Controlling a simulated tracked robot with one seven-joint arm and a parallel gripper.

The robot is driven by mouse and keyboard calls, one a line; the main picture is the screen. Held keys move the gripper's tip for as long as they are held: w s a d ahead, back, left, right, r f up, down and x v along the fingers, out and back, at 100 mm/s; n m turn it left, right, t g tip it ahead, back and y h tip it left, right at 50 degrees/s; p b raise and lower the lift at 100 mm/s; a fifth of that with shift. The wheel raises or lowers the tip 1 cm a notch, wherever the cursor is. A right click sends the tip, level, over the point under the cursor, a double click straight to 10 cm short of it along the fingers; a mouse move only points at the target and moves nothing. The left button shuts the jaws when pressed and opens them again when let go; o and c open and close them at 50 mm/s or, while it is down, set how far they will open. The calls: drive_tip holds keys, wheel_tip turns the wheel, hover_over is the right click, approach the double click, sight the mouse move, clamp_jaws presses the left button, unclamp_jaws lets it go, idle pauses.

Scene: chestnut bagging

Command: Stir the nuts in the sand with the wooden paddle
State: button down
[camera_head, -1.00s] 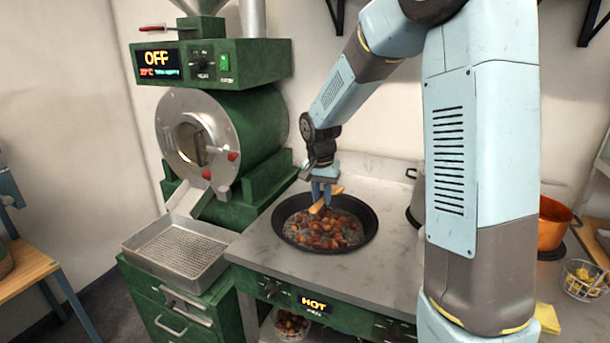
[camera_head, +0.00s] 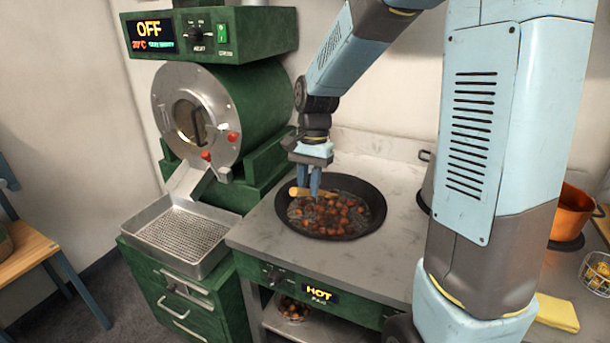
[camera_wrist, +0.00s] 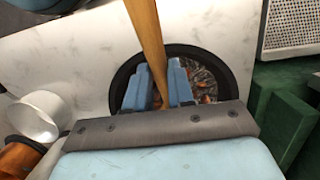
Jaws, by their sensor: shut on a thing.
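A black pan (camera_head: 372,222) sits on the grey counter, holding dark sand with brown nuts (camera_head: 335,212) spread through it. My gripper (camera_head: 310,183) is over the left part of the pan, shut on the wooden paddle (camera_head: 299,191). In the wrist view the paddle's handle (camera_wrist: 148,35) runs between the blue fingers of my gripper (camera_wrist: 158,85), with the pan (camera_wrist: 236,75) behind them. The paddle's lower end is hidden by the fingers, so I cannot tell how deep it reaches into the sand.
A green roaster (camera_head: 262,110) with an OFF display and a metal tray (camera_head: 150,235) stand to the left. The counter front shows HOT. An orange pot (camera_head: 572,212), a wire basket (camera_head: 597,275) and a yellow cloth (camera_head: 557,312) are at the right.

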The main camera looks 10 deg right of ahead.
drive_tip(key=shift+f, duration=4.05)
